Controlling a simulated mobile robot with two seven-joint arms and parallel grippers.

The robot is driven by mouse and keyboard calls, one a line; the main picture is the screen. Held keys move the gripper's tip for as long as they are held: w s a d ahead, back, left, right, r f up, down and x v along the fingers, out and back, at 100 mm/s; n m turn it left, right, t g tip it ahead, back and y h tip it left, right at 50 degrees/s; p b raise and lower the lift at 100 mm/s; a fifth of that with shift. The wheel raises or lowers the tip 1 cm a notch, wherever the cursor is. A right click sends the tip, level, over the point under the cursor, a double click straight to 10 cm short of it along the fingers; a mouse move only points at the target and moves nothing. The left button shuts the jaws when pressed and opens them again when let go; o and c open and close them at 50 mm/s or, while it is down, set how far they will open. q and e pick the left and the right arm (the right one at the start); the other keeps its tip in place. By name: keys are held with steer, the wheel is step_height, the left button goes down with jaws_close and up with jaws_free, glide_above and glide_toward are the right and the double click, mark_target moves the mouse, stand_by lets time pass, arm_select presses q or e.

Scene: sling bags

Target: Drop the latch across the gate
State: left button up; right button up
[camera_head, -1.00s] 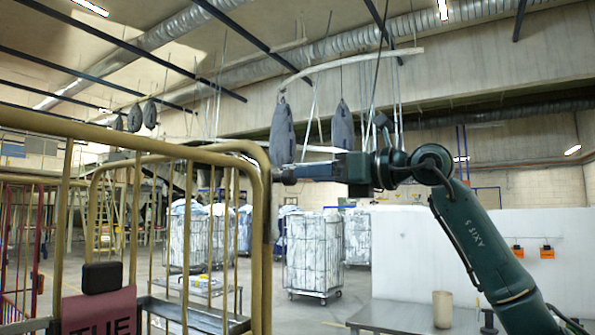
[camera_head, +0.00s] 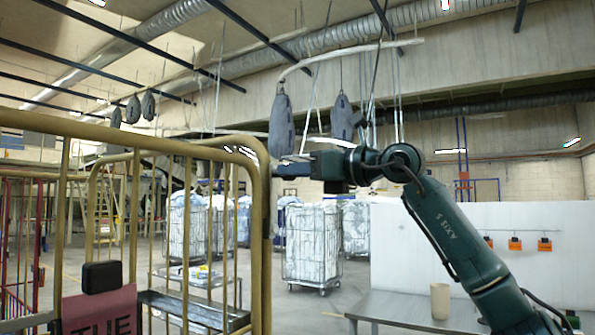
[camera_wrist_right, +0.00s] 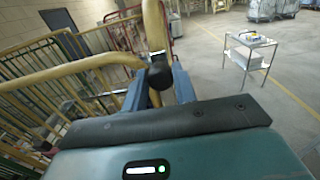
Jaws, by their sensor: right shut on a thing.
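The yellow tubular gate (camera_head: 262,250) stands at the left of the head view, its rounded corner post near the middle. My right gripper (camera_head: 279,171) is at the upper part of this post, reaching in from the right. In the right wrist view, its blue fingers (camera_wrist_right: 162,88) are shut around a black knob (camera_wrist_right: 160,74) in front of a yellow post (camera_wrist_right: 156,28). The knob may be the latch's grip; the rest of the latch cannot be made out. My left gripper is not in view.
A pink sign (camera_head: 100,312) hangs on the gate bars below a black block (camera_head: 102,277). A grey table (camera_head: 400,308) with a beige cup (camera_head: 440,300) stands at the lower right. Wheeled laundry cages (camera_head: 313,245) stand behind. A small trolley (camera_wrist_right: 249,50) stands on open floor.

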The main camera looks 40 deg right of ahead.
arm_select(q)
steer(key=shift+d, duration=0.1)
arm_select(e)
jaws_close()
steer(key=shift+a, duration=0.15)
arm_select(q)
steer(key=b, duration=0.2)
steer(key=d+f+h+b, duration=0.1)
steer(key=b, duration=0.2)
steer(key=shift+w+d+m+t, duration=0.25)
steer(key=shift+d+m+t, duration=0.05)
arm_select(e)
steer(key=s+a+f+n, duration=0.3)
steer(key=a+f+n, duration=0.7)
steer(key=n, duration=0.8)
steer(key=shift+f, duration=0.5)
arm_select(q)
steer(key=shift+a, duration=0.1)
arm_select(e)
steer(key=shift+a, duration=0.1)
steer(key=o, duration=0.6)
jaws_free()
steer(key=shift+o, duration=0.2)
